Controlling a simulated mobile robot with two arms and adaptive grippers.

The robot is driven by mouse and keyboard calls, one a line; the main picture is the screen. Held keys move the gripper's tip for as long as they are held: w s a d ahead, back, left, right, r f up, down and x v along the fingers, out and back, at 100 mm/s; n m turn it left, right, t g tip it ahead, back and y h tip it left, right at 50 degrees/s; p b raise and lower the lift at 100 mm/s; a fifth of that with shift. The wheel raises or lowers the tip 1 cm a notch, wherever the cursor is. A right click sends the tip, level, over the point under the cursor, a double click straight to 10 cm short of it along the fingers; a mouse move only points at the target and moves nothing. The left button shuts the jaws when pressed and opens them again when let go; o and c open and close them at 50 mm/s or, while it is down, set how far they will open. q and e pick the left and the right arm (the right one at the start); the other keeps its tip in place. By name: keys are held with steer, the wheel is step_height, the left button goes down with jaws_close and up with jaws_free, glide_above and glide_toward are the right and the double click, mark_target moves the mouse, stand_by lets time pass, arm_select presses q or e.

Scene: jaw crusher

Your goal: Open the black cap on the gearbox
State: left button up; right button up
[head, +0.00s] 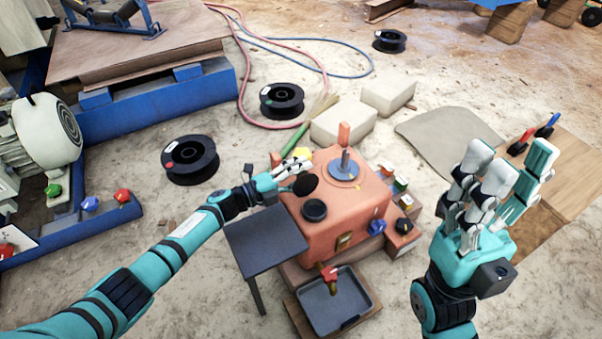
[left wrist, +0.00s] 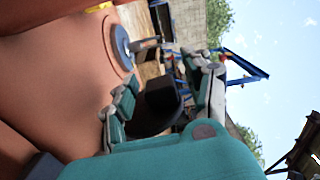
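The orange gearbox (head: 340,225) stands in the middle of the head view. A black disc-shaped cap (head: 305,184) is at the fingertips of my left gripper (head: 296,172), above the gearbox's top left edge. In the left wrist view the black cap (left wrist: 160,98) sits between the two sides of my left gripper (left wrist: 165,95), which appears shut on it; finger contact is partly hidden. A round black filler neck (head: 314,211) stands on the gearbox top, in front of the cap and apart from it. My right gripper (head: 498,185) is open and empty, fingers up, right of the gearbox.
A grey side table (head: 265,242) stands at the gearbox's front left. A drip tray (head: 335,302) lies below a red-handled valve (head: 329,273). A metal shaft (head: 345,165) rises from the gearbox top. Black spools (head: 190,159) and pale blocks (head: 343,124) lie on the floor behind.

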arm_select(q)
steer(key=shift+s, duration=0.1)
steer(key=v, duration=1.2)
